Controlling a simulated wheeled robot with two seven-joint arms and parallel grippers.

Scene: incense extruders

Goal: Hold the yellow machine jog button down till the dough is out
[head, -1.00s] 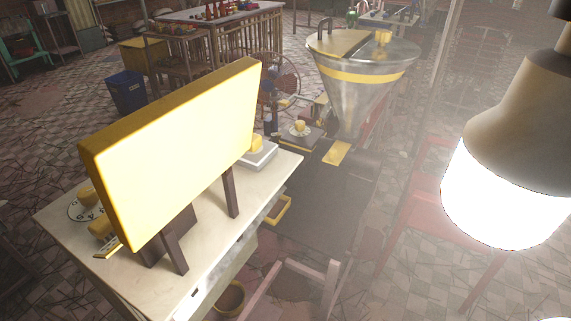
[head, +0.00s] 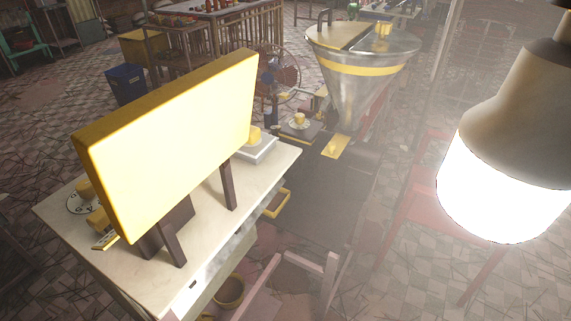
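A metal cone-shaped hopper (head: 357,95) with a yellow band stands at the upper middle, part of a machine with a dark bed below it. A yellow plate (head: 335,146) lies on the machine just under the hopper. A small yellow-topped piece (head: 299,120) sits on a dark block left of the hopper. I cannot make out which part is the jog button. No dough can be told apart. Neither of my grippers shows in this view.
A large yellow board (head: 170,140) on dark legs stands on a pale table (head: 215,235) at the left, hiding part of it. A white scale (head: 257,150) holds a yellow lump. A bright lamp (head: 500,190) hangs close at the right. A blue bin (head: 125,84) stands behind.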

